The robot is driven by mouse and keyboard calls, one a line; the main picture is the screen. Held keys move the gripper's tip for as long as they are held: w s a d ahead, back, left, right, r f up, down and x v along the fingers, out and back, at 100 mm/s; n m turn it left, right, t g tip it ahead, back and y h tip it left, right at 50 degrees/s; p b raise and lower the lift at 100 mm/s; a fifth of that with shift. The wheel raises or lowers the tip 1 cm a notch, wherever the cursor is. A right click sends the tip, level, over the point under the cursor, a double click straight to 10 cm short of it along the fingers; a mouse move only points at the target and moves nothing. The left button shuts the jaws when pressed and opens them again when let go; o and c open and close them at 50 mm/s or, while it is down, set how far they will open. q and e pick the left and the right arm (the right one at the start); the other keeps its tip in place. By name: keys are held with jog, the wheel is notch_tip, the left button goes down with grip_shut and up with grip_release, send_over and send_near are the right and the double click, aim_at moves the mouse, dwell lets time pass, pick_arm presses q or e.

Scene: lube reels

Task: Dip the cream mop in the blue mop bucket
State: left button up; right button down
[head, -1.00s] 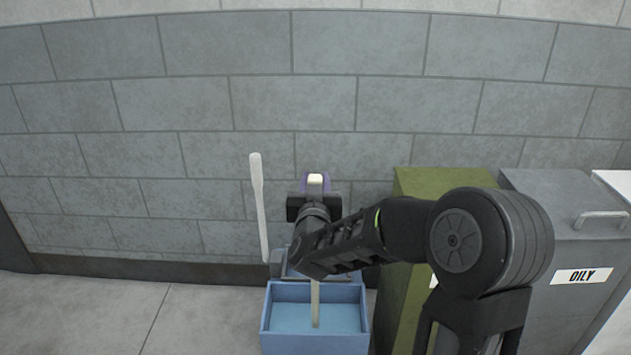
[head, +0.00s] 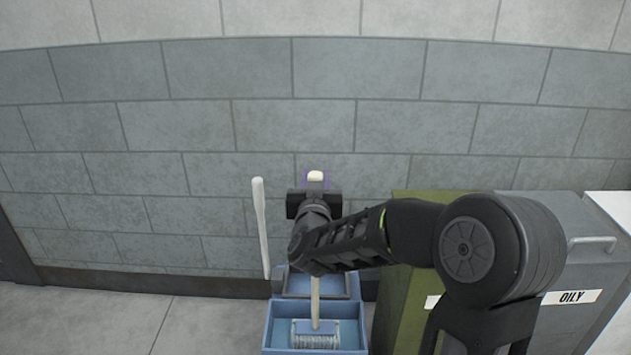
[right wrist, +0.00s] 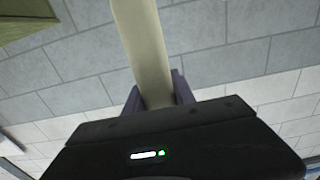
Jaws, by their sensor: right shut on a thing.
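My right gripper (head: 315,181) is shut on the cream mop's (head: 315,305) pale handle, with purple fingertips either side near its top. In the right wrist view the handle (right wrist: 143,50) runs between the fingers. The mop is about upright; my arm hides the middle of its handle. Its blue-grey head with a pale fringe (head: 315,341) shows within the outline of the blue mop bucket (head: 267,330), over its blue inside. I cannot tell whether the fringe touches the liquid. My left gripper is not in view.
A pale upright lever (head: 261,228) stands at the bucket's left rear. A green bin (head: 400,300) and a grey bin labelled OILY (head: 570,298) stand to the right. A block wall (head: 180,120) is behind. The floor (head: 90,310) at left is clear.

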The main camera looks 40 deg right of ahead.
notch_tip(320, 180, up, 14)
jog(key=p, duration=1)
jog(key=shift+p, duration=0.35)
jog(key=shift+a, duration=0.1)
